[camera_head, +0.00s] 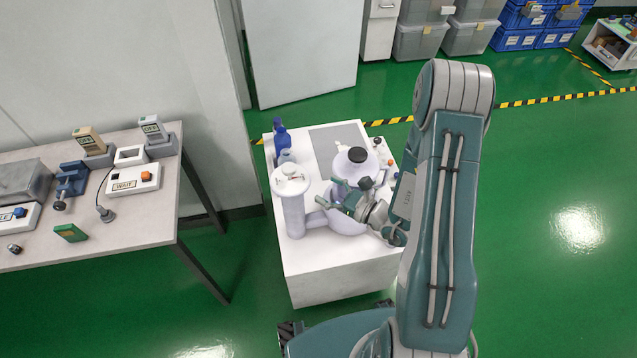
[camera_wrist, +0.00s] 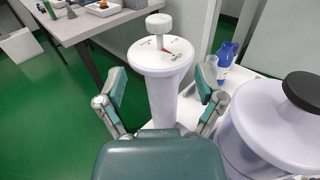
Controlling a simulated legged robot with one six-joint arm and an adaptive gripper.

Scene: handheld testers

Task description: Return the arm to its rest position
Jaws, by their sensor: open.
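My arm (camera_head: 440,200) reaches up from my body and bends back down over the white cart. My gripper (camera_head: 328,194) is above the cart, with its fingers pointing left towards a white cylindrical device. In the wrist view my gripper (camera_wrist: 160,84) is open, one finger on each side of the picture, with nothing held. The white cylindrical device (camera_wrist: 163,95), with a dial face and knob on top, shows beyond and between the fingers. I cannot tell whether they touch it.
A white round vessel with a black cap (camera_head: 357,155) stands close beside my gripper. Blue bottles (camera_head: 282,140) stand at the cart's back left. A grey workbench (camera_head: 140,215) with several testers is at the left. Green floor is clear at the right.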

